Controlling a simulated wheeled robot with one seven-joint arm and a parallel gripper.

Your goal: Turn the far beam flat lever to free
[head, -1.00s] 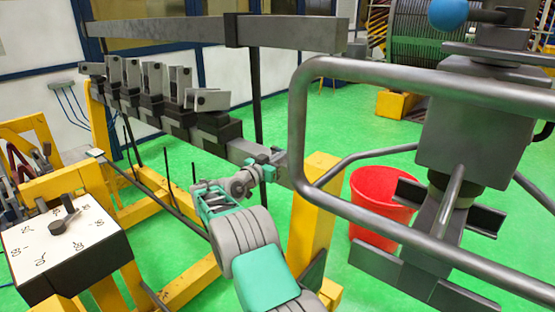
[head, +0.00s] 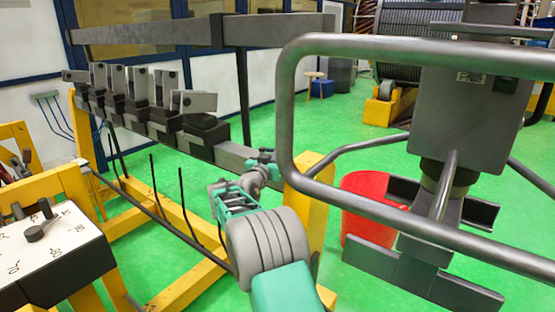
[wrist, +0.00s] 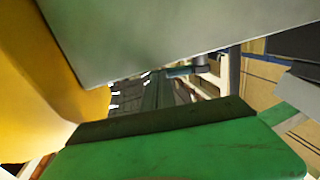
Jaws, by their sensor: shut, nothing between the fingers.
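A grey beam (head: 236,157) runs from the back left toward the yellow post. It carries a row of black blocks with upright grey plates (head: 194,102) on them. I cannot tell which piece is the flat lever. A second grey bar (head: 150,31) spans behind and above. My gripper (head: 263,158) is small in the head view, close to the beam's near end by the yellow post. It is shut and empty, and its fingertips are not clear. In the wrist view a pale grey surface (wrist: 170,35) fills the top, very close; I cannot tell what it is.
A yellow post (head: 303,215) stands right of my arm, with a red bucket (head: 357,207) beyond it. A thick grey tube frame (head: 289,110) crosses the right foreground. A white dial panel (head: 55,242) stands at lower left. Green floor is open behind the beam.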

